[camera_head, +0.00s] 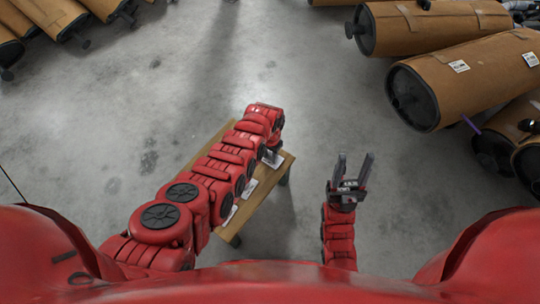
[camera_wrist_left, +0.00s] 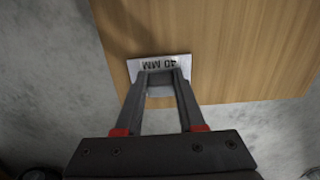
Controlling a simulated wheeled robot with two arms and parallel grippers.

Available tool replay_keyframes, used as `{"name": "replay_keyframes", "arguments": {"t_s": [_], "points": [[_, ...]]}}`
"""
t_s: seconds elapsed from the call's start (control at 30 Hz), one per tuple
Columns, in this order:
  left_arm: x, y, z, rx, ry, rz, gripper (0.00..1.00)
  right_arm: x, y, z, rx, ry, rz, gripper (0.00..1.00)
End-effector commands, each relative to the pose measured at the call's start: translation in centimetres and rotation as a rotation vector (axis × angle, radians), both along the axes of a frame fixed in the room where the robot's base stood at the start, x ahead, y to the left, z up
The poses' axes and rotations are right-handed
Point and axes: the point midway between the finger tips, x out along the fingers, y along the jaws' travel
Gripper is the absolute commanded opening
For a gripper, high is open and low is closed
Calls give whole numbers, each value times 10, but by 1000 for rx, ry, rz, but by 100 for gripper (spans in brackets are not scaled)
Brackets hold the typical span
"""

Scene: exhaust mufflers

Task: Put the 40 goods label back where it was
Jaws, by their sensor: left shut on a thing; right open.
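The white label marked "40 MM" (camera_wrist_left: 160,66) is at the edge of a wooden table (camera_wrist_left: 240,50) in the left wrist view, its print upside down there. My left gripper (camera_wrist_left: 163,78) is shut on the label's near part; I cannot tell whether the label rests on the wood or is just above it. In the head view the label (camera_head: 272,160) shows partly beside my left gripper, at the right end of the table (camera_head: 269,188). My right gripper (camera_head: 353,167) is open and empty, to the right of the table and apart from it.
Two other white labels (camera_head: 250,188) (camera_head: 231,214) lie along the table's near right edge. Large brown mufflers (camera_head: 465,75) lie at the upper right, and more (camera_head: 50,14) at the upper left. The grey floor between is clear.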

Motion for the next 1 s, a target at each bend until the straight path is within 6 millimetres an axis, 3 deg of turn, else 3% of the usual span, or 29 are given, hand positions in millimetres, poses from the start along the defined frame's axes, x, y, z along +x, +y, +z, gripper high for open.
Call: {"name": "replay_keyframes", "arguments": {"t_s": [0.03,0.07,0.2,0.63,1.0], "points": [[0,0,-3,0,0,0,0,0,0,-3,-2,-1,-1,50],[0,0,-2,0,0,0,42,0,0,-2,-3,-2,0,50],[0,0,-2,0,0,0,67,0,0,-1,-2,-1,-1,50],[1,0,8,0,-2,0,68,0,0,6,3,2,0,50],[0,-1,69,-2,-2,1,68,1,0,37,9,6,1,50]]}}
